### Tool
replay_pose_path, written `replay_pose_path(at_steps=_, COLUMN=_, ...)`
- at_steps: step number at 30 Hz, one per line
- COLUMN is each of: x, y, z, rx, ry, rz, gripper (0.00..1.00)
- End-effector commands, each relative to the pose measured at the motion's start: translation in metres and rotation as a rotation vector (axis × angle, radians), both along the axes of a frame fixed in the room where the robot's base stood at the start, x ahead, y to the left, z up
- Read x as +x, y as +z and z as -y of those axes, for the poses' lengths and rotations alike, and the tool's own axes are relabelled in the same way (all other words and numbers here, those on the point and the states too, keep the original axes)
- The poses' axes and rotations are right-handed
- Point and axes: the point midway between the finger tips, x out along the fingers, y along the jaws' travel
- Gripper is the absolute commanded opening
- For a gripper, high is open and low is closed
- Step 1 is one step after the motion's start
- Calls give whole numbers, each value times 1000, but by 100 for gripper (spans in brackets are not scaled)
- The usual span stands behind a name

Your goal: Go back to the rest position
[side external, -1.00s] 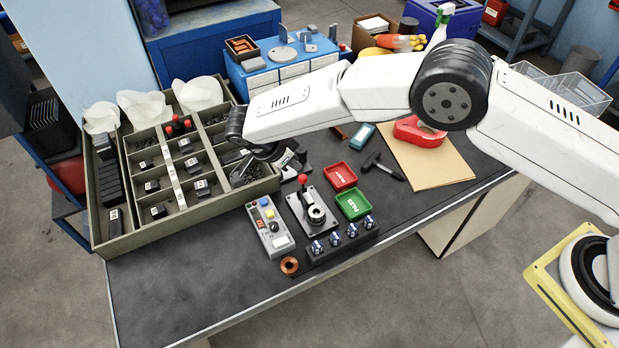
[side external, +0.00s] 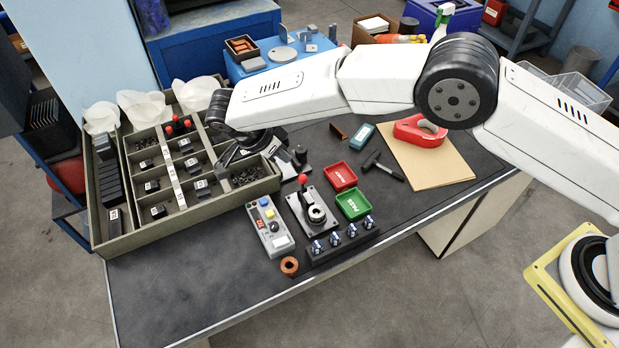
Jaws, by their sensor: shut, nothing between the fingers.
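My gripper (side external: 222,163) hangs at the end of my white arm, above the right side of the compartment tray (side external: 150,235). It is shut and holds nothing. Its tips are near the compartments with small dark parts (side external: 248,174), and I cannot tell its exact height above them. My wrist hides part of the tray's back right compartments.
A grey control box (side external: 270,228), a fixture with a red-knobbed lever (side external: 310,212), a red tray (side external: 340,177), a green tray (side external: 353,204) and a black block with several cells (side external: 341,240) stand right of the tray. A hammer (side external: 382,167) lies behind. The front left bench is clear.

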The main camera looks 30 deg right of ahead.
Motion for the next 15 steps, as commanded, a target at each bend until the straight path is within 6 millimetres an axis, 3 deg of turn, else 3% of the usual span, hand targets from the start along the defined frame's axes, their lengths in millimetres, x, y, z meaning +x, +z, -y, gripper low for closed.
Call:
replay_pose_path(at_steps=8, x=3, y=16, z=35, rx=70, ry=134, rz=-101, gripper=0)
replay_pose_path(at_steps=15, x=-6, y=35, z=82, rx=168, ry=333, rz=-208, gripper=0)
